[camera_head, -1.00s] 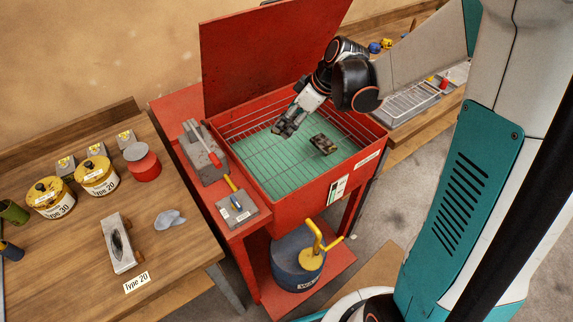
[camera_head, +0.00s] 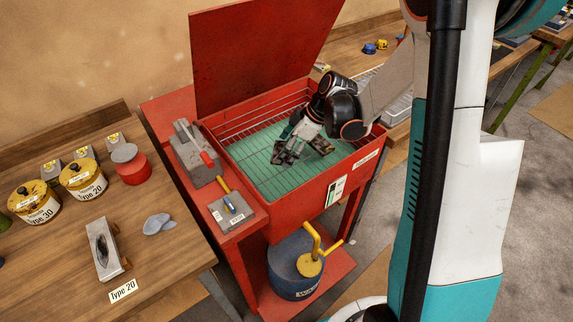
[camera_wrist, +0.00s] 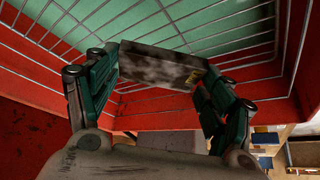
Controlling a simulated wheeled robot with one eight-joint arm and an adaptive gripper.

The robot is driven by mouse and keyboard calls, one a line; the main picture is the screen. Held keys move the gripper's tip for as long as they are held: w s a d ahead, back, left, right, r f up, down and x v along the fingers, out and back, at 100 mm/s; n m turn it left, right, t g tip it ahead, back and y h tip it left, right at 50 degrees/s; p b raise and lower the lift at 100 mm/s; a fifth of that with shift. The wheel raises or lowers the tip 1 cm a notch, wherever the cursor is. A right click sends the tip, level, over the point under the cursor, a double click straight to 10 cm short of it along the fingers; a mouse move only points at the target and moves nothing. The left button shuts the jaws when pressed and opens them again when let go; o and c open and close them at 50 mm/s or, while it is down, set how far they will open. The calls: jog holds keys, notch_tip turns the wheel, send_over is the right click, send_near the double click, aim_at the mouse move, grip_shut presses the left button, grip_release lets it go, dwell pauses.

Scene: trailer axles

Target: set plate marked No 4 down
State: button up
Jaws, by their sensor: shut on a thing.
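My gripper (camera_head: 288,151) is down inside the open red washer (camera_head: 290,212), over its wire rack. In the wrist view its two green-and-grey fingers are shut on a grimy grey plate (camera_wrist: 158,64), which spans between them. A small yellow tag shows at the plate's right end; its number cannot be read. The plate looks close to the wires of the rack (camera_wrist: 235,42), but I cannot tell whether it touches. Another dark, dirty part (camera_head: 321,146) lies on the rack just right of my gripper.
The washer's red lid (camera_head: 255,60) stands open behind. A grey block with a red handle (camera_head: 196,155) and a small grey plate with a brush (camera_head: 236,212) sit on its left ledge. A wooden bench (camera_head: 165,265) with yellow pots is at left. The rack's front-left is clear.

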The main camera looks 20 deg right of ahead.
aim_at(281, 167)
jog(key=shift+f+b, duration=0.9)
jog(key=shift+f, duration=2)
jog(key=shift+f, duration=0.1)
jog(key=o, duration=1.6)
jog(key=p+v, duration=0.4)
jog(key=v, duration=0.8)
